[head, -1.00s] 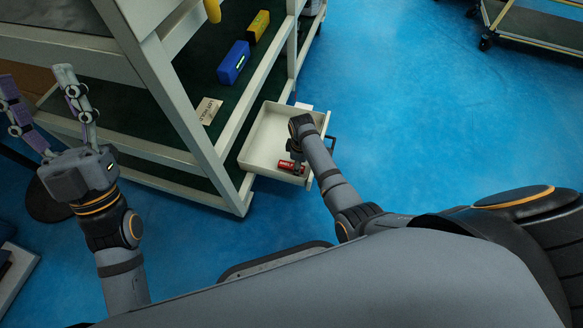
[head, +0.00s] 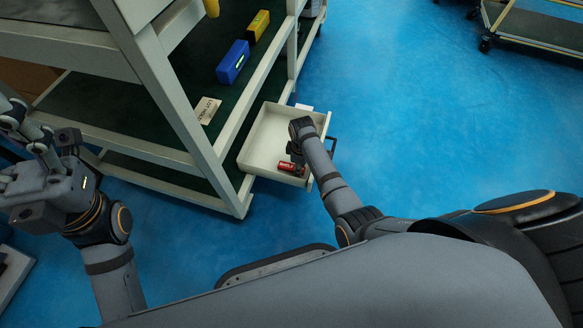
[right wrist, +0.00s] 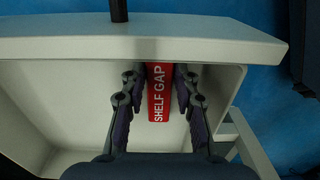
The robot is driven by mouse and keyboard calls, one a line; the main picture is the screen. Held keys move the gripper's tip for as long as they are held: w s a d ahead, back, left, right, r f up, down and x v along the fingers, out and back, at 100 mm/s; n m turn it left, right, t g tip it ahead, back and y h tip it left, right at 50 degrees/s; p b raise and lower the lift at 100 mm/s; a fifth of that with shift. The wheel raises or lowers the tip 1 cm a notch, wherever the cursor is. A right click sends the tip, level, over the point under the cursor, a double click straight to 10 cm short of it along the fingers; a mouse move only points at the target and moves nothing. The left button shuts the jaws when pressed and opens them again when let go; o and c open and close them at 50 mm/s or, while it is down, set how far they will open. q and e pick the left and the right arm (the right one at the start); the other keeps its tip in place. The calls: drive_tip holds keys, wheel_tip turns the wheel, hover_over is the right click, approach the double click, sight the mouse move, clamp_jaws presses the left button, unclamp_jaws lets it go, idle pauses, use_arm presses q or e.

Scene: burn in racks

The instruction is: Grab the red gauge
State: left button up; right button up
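The red gauge (head: 288,167), a small red bar lettered SHELF GAP, is in the open white drawer, near its front wall. It also shows in the right wrist view (right wrist: 159,92). My right gripper (head: 293,157) reaches down into the drawer. Whether the gauge is lifted off the drawer floor cannot be told. My left gripper (head: 22,150) is empty at the far left of the head view, partly cut off by the edge.
The drawer (head: 262,133) sticks out from a grey rack (head: 172,80). A blue box (head: 233,62), a yellow box (head: 258,27) and a label card (head: 206,111) are on the rack's shelf. Blue floor is clear to the right. A cart (head: 535,28) stands at the top right.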

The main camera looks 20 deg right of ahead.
clamp_jaws()
